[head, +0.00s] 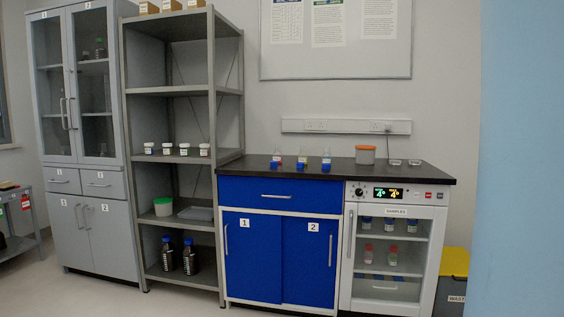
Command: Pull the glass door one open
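The tall grey cabinet (110,193) stands at the far left in the head view. Its upper part has two glass doors, both shut. Glass door one (55,110) is the left one, with a small "1" label at its top left. Its vertical bar handle (63,114) is on its right edge, close beside the handle of glass door two (71,113). Glass door two (96,100) carries a "2" label, and dark bottles show behind it. Neither of my grippers is in view.
Below are drawers (103,184) and grey doors marked 1 and 2. An open metal shelf rack (168,91) stands right beside the cabinet. Further right are a blue-fronted bench (268,187) and a glass-fronted sample unit (397,211). The floor before the cabinet (75,296) looks clear.

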